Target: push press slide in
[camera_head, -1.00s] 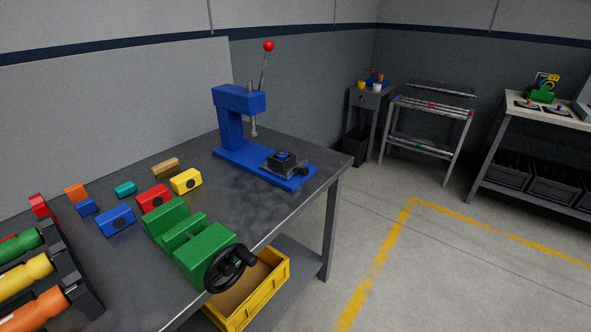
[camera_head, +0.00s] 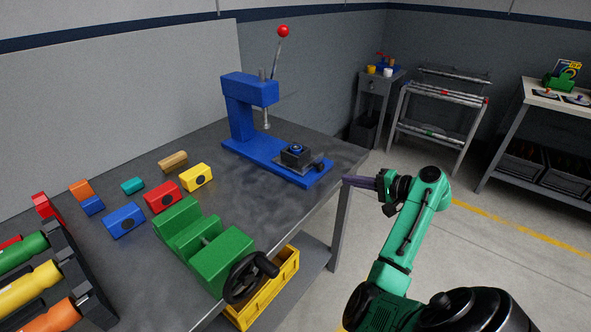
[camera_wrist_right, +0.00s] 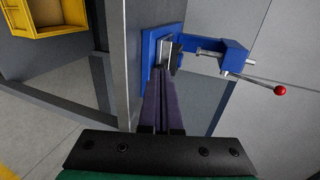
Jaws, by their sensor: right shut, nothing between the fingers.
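The blue arbor press (camera_head: 240,112) stands at the far right end of the dark workbench, its red-knobbed lever (camera_head: 283,31) raised. Its slide (camera_head: 298,157), a dark block with a blue-marked top and a dark knob at its right end, sits on the blue base (camera_head: 262,152) out to the right of the ram (camera_head: 266,118). My right gripper (camera_head: 346,181) is shut and empty, just off the bench's right edge, pointing left towards the slide and apart from it. In the right wrist view the closed fingers (camera_wrist_right: 160,75) overlap the press base; the slide is partly hidden. My left gripper is not in view.
A green vise (camera_head: 220,260) with a black handwheel (camera_head: 248,277) and several coloured blocks (camera_head: 163,196) occupy the bench's left and front. A yellow bin (camera_head: 284,283) sits below. Shelves and a side table (camera_head: 378,88) stand behind; the floor right of the bench is open.

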